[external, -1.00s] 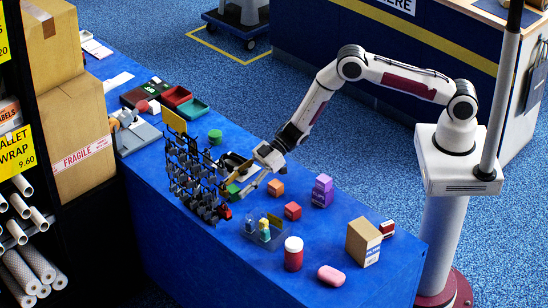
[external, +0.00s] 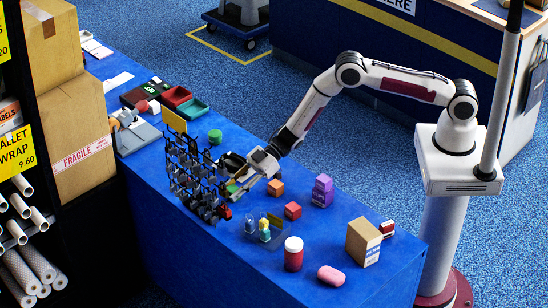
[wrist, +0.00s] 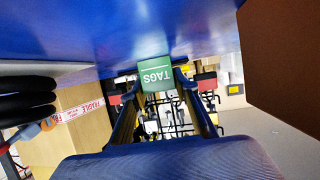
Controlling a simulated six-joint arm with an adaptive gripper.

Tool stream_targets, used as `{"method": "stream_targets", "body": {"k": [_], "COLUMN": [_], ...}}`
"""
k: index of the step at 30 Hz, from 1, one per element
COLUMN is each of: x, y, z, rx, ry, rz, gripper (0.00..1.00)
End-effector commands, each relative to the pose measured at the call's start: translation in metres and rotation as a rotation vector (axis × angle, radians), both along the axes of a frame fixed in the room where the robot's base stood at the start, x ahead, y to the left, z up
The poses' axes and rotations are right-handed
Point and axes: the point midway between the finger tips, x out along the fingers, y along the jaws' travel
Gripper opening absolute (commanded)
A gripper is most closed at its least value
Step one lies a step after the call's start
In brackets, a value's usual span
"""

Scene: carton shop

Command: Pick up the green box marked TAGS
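The green box marked TAGS (wrist: 157,73) is at the top middle of the wrist view, its label facing the camera. Only a small bit of green (external: 232,188) shows beside the black wire rack in the external view. My gripper (wrist: 158,84) has its two fingers spread, one on each side of the green box at the fingertips. I cannot tell whether either finger touches it. In the external view my gripper (external: 237,180) is low over the blue table, beside the rack, and partly hides the box.
The black wire rack (external: 190,172) stands close on the left of my gripper. An orange box (external: 275,188), a red box (external: 292,211) and a purple box (external: 322,191) stand to the right. A green round thing (external: 215,137) is behind.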

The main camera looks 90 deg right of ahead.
Motion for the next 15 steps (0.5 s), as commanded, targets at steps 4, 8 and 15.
{"method": "stream_targets", "body": {"k": [4, 8, 15], "x": [0.0, 0.0001, 0.0002], "y": [0.0, -0.0001, -0.0001], "z": [0.0001, 0.0003, 0.003], "rx": [0.0, 0.0, 0.0], "ry": [0.0, 0.0, -0.001], "rz": [0.0, 0.0, 0.0], "gripper": [0.07, 0.07, 0.07]}}
